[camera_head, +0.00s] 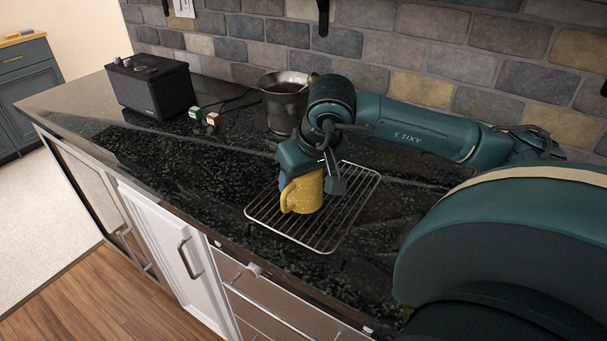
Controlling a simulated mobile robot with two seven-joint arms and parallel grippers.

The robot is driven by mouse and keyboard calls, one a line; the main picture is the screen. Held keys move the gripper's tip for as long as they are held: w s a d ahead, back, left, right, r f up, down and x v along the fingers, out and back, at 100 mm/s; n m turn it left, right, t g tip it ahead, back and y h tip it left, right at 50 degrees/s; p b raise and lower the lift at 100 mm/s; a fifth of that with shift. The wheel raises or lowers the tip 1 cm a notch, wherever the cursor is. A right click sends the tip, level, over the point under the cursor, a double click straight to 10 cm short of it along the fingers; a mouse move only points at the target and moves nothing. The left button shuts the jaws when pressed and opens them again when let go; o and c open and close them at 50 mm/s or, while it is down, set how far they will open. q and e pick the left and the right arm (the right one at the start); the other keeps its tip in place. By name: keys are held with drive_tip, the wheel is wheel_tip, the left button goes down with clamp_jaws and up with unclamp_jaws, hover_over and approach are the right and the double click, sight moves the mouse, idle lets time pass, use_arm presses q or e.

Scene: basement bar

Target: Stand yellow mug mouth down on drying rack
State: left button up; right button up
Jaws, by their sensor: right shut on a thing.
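The yellow mug (304,195) has pale speckles and its handle points to the left and toward the front. My right gripper (311,180) comes down over it from above, shut on it, and hides its upper end. I cannot tell which end is the mouth. The mug is roughly upright over the middle of the wire drying rack (320,243). I cannot tell whether its lower end touches the wires. The rack lies flat on the dark counter. My left gripper is not in view.
A dark metal pot (284,103) stands behind the rack, close to my right arm. The counter (160,150) left of the rack is clear. A brick wall runs behind.

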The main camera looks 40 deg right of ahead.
drive_tip(key=shift+f, duration=0.35)
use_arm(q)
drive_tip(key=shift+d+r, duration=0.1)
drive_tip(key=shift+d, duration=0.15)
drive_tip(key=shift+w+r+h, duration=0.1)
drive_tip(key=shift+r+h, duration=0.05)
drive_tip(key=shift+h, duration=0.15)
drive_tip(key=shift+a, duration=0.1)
use_arm(e)
drive_tip(key=shift+f+b, duration=0.4)
drive_tip(key=shift+b, duration=0.2)
drive_tip(key=o, duration=1.2)
drive_tip(key=shift+c, duration=0.2)
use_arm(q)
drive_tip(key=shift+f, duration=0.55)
